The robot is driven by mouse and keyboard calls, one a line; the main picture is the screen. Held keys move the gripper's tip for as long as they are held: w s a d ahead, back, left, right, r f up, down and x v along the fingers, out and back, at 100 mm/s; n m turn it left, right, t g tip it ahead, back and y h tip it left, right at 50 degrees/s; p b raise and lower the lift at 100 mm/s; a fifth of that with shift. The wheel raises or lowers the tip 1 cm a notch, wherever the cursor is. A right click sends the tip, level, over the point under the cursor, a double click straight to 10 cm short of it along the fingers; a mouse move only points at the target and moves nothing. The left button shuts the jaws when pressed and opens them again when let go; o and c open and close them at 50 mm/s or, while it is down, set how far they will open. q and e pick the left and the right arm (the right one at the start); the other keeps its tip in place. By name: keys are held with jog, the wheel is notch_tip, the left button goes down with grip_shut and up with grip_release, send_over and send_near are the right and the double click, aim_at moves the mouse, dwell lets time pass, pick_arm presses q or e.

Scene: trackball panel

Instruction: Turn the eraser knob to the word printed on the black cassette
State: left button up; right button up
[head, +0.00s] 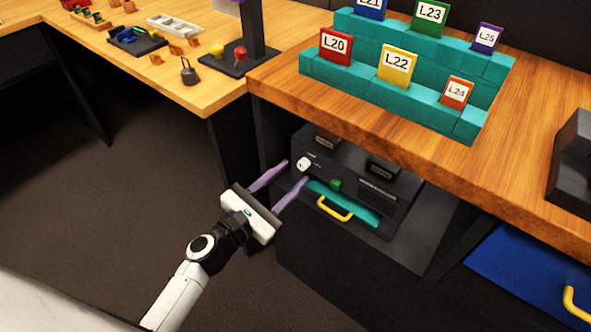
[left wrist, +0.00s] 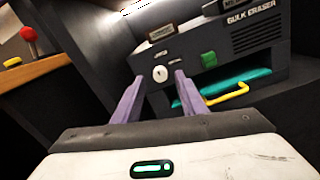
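The bulk eraser (head: 350,185) is a dark box on a shelf under the wooden counter. Its white round knob (head: 303,164) is on the left of its front and also shows in the left wrist view (left wrist: 160,74). Small words near the knob are too small to read. A brown-labelled cassette (head: 326,142) and a black cassette (head: 383,168) rest on top of the eraser; I cannot read their print. My left gripper (head: 295,171) is open and empty. Its purple fingers point at the eraser, with the knob showing between their tips; contact cannot be told. My right gripper is out of view.
The eraser has a green button (head: 335,184) and a teal drawer with a yellow handle (head: 334,209). The counter edge (head: 370,140) overhangs it. A teal stepped rack (head: 430,95) holds labelled cards above. Open floor lies left of my arm.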

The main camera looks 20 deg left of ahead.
aim_at(303, 165)
pick_arm(q)
jog(key=shift+x, duration=1.4)
grip_shut()
